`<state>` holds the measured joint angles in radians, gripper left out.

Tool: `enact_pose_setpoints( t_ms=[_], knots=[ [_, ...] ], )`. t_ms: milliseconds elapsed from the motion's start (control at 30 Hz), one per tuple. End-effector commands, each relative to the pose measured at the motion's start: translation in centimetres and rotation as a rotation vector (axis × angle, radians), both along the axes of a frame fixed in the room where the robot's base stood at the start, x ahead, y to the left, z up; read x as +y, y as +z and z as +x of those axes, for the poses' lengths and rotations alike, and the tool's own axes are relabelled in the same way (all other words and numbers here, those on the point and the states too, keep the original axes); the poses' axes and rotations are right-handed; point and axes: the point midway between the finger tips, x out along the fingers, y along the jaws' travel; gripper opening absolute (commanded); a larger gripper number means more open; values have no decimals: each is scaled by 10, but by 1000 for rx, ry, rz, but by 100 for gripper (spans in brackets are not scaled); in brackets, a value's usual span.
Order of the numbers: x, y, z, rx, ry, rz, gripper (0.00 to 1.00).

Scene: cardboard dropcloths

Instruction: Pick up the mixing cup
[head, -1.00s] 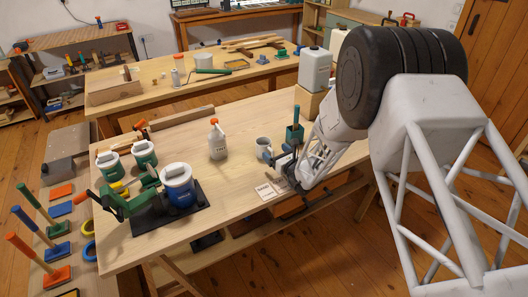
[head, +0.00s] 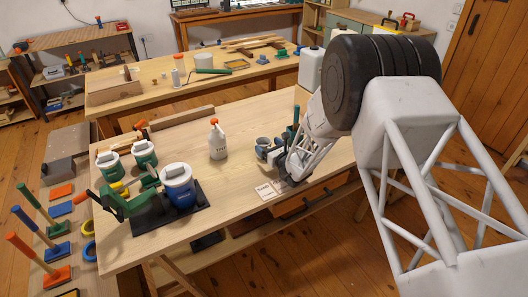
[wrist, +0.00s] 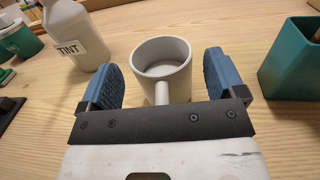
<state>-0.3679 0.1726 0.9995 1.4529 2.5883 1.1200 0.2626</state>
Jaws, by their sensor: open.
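The mixing cup (wrist: 163,54) is a pale grey mug standing upright on the wooden table, with its handle towards my wrist. In the head view the cup (head: 263,142) is partly hidden by my gripper (head: 269,154). In the wrist view my gripper (wrist: 160,66) is open, with one blue padded finger on each side of the cup. The cup's open top looks empty.
A white TINT bottle (head: 218,141) stands left of the cup. A green holder (wrist: 291,62) stands close to the right finger. A small card (head: 266,190) lies near the table's front edge. Blue and green paint cans stand further left.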

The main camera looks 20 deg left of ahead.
Motion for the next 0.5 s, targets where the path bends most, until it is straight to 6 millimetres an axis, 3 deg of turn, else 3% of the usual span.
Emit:
enact_pose_setpoints(
  t_ms=[167,500],
  knots=[
    [0,0,0,0,0,0,89],
    [0,0,0,0,0,0,38]
  ],
)
